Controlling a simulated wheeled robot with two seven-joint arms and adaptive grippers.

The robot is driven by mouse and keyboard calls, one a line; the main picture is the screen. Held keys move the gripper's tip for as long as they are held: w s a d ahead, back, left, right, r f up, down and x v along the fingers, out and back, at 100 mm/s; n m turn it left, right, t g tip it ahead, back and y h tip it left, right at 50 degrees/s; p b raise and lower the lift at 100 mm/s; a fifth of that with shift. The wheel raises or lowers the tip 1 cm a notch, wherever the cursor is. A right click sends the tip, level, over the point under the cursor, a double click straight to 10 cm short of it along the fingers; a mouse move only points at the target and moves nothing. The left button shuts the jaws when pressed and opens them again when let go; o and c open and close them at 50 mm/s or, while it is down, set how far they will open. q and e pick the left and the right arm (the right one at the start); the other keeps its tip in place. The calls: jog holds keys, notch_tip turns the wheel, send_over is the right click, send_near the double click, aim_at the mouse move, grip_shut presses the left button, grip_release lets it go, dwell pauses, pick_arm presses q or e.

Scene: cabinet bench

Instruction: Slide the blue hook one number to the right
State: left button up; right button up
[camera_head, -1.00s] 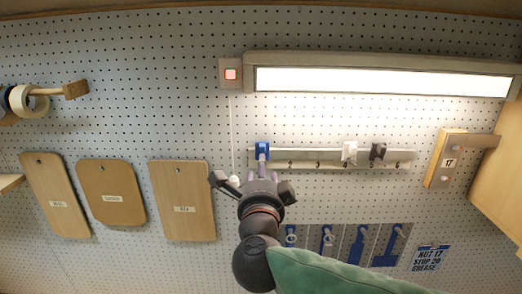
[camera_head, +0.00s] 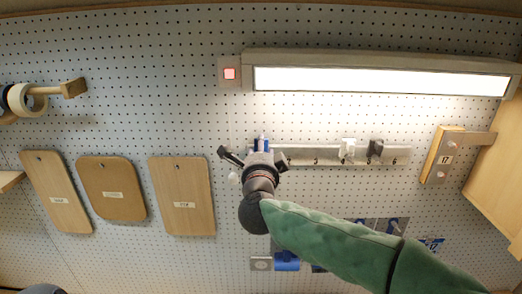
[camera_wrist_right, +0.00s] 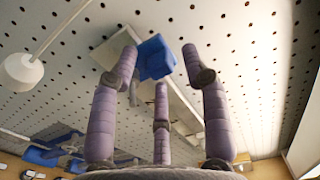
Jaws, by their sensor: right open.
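The blue hook (camera_head: 262,143) sits at the left end of the pale numbered rail (camera_head: 328,155) on the pegboard, mostly hidden behind my right gripper (camera_head: 256,152). In the right wrist view the blue hook (camera_wrist_right: 154,58) is between and just beyond the spread fingertips of my right gripper (camera_wrist_right: 158,65). The fingers stand apart on both sides, with a third finger below it; I cannot tell whether any touches it. The number by the hook is hidden. A white hook (camera_head: 347,147) and a black hook (camera_head: 375,148) sit farther right. My left gripper is not in view.
A lit lamp (camera_head: 380,82) runs above the rail, with a red-lit switch (camera_head: 230,74) at its left. A white cord knob (camera_head: 233,178) hangs close left of my gripper. Cutting boards (camera_head: 182,197) hang farther left.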

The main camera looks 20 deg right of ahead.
grip_shut()
jog(key=d+b, duration=0.1)
jog(key=d, duration=0.1)
jog(key=s+d, duration=0.1)
jog(key=d, duration=0.2)
jog(key=s+d+b, duration=0.1)
jog(key=d, duration=0.2)
jog(key=shift+s+f+b, duration=0.1)
jog(key=shift+f+b, duration=0.15)
jog(key=shift+b, duration=0.1)
jog(key=shift+a, duration=0.25)
grip_release()
jog(key=shift+d, duration=0.2)
jog(key=shift+s+d+r, duration=0.1)
jog(key=shift+d, duration=0.1)
jog(key=shift+a, duration=0.15)
jog(key=v, duration=1.2)
